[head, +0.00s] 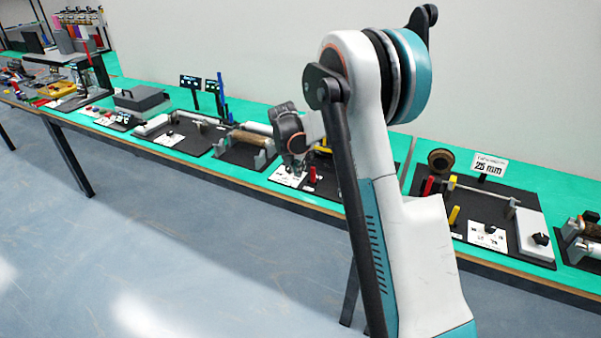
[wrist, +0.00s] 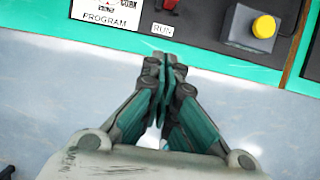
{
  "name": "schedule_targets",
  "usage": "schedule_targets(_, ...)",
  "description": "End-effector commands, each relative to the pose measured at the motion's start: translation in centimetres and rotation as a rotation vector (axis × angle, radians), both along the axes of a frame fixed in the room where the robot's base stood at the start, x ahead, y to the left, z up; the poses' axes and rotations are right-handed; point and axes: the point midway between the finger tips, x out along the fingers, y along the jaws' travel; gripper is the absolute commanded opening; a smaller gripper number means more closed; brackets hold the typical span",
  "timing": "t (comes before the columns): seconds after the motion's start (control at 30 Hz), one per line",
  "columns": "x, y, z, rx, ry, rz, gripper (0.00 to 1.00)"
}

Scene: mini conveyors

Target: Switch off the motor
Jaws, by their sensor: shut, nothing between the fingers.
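A red switch (wrist: 171,4) shows at the top edge of the wrist view, cut off by the frame, above a small white RUN label (wrist: 163,30). A yellow round button (wrist: 264,27) on a grey box is to its right. Which of these works the motor, I cannot tell. My gripper (wrist: 166,62) is shut and empty, its tips just short of the board's front edge in the picture and below the RUN label. In the head view my gripper (head: 297,172) hangs over the bench's front part, near a small red part (head: 312,174). My arm hides the bench right of it.
A white PROGRAM card (wrist: 105,14) lies left of the switch. The green bench (head: 230,170) carries several mini conveyor stations on black boards. A station with a 25 mm sign (head: 489,166) stands at right. The floor (head: 190,255) in front is clear.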

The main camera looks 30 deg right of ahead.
Motion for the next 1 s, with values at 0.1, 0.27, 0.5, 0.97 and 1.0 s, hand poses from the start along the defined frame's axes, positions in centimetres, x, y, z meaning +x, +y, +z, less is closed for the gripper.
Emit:
schedule_targets(0.1,0.4,-0.6,-1.9,0.0,-0.001,-0.002,0.0)
schedule_targets(0.27,1.1,-1.5,-4.9,0.0,-0.001,-0.002,0.0)
schedule_targets(0.5,2.1,-2.8,-9.1,0.0,-0.002,-0.002,0.0)
schedule_targets(0.97,4.5,-5.8,-7.9,0.0,-0.002,-0.002,0.0)
schedule_targets(1.0,4.5,-5.8,-7.9,0.0,-0.002,-0.002,0.0)
